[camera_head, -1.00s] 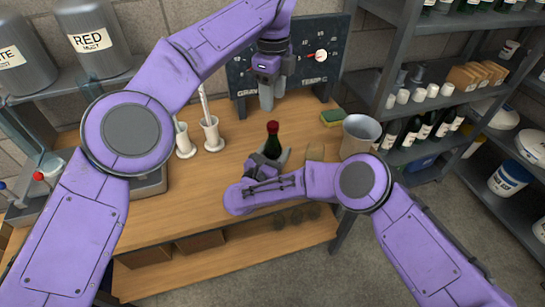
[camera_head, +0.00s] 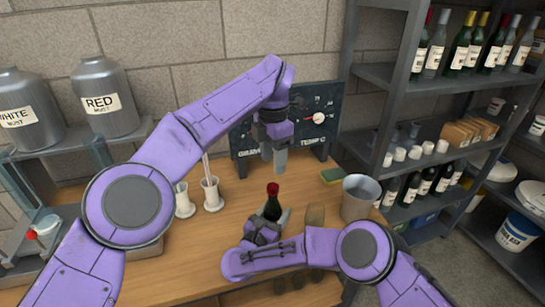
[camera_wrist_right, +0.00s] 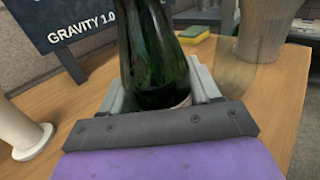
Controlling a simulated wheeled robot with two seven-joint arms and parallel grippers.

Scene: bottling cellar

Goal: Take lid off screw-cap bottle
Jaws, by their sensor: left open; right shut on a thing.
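A dark green bottle with a red cap (camera_head: 272,190) stands upright on the wooden bench in the head view. Its green glass (camera_wrist_right: 155,60) fills the middle of the right wrist view, and its top is outside that view. My right gripper (camera_head: 272,217) is shut on the bottle, with one finger on each side of its body. The fingers also show in the right wrist view (camera_wrist_right: 165,92). My left gripper (camera_head: 274,162) is open and empty, pointing down above and behind the bottle, apart from the cap.
A grey bucket (camera_head: 358,198) and a brownish cylindrical object (camera_head: 315,214) stand right of the bottle. White cylinders (camera_head: 211,194) stand to the left. A yellow-green sponge (camera_head: 331,175) and a dark gauge board (camera_head: 320,120) are behind. Bottle shelves (camera_head: 385,75) rise at right.

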